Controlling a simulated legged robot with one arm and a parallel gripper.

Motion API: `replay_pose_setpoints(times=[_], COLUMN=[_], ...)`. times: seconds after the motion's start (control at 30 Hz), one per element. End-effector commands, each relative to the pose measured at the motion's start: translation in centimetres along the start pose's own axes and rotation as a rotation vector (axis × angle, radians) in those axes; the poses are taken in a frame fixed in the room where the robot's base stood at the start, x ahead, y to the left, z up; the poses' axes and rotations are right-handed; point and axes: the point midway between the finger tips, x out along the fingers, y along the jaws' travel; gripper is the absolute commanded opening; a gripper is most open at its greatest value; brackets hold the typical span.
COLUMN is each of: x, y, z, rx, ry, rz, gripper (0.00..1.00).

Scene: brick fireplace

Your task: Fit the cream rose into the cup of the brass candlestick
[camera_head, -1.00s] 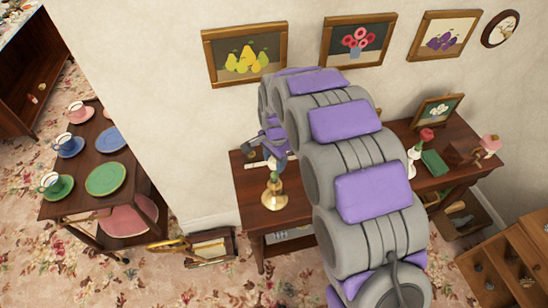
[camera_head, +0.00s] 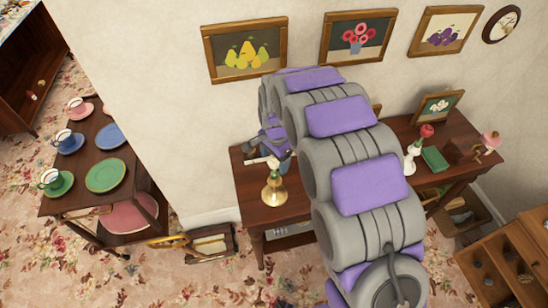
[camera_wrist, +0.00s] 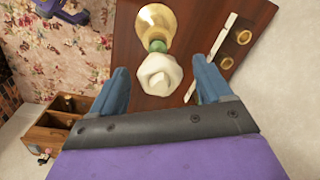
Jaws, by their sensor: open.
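The brass candlestick (camera_head: 274,192) stands upright on the left part of the dark wooden side table. The cream rose (camera_head: 272,163) is at its top, bloom up. In the wrist view the rose (camera_wrist: 160,75) lies between my fingers, with its green part over the brass candlestick (camera_wrist: 155,22). The stem and the cup's inside are hidden, so I cannot tell how deep the rose sits. My gripper (camera_wrist: 160,66) is open, with a gap on each side of the bloom. In the head view my arm partly hides the gripper.
The side table (camera_head: 292,210) holds a pale strip with brass knobs (camera_wrist: 225,55) near the candlestick. A wall with framed pictures rises behind.

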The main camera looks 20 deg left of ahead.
Motion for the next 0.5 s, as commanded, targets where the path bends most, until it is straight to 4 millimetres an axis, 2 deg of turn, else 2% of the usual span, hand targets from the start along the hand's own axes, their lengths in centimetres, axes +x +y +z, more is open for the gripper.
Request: replay_pose_setpoints(times=[0.27,0.37,0.5], x=[-0.3,-1.4,-3.9], y=[0.0,-0.1,-0.1], z=[0.0,-0.1,-0.1], rx=[0.000,0.001,0.002], ry=[0.000,0.001,0.002], rz=[-0.001,-0.002,-0.005], gripper=[0.78,0.78,0.78])
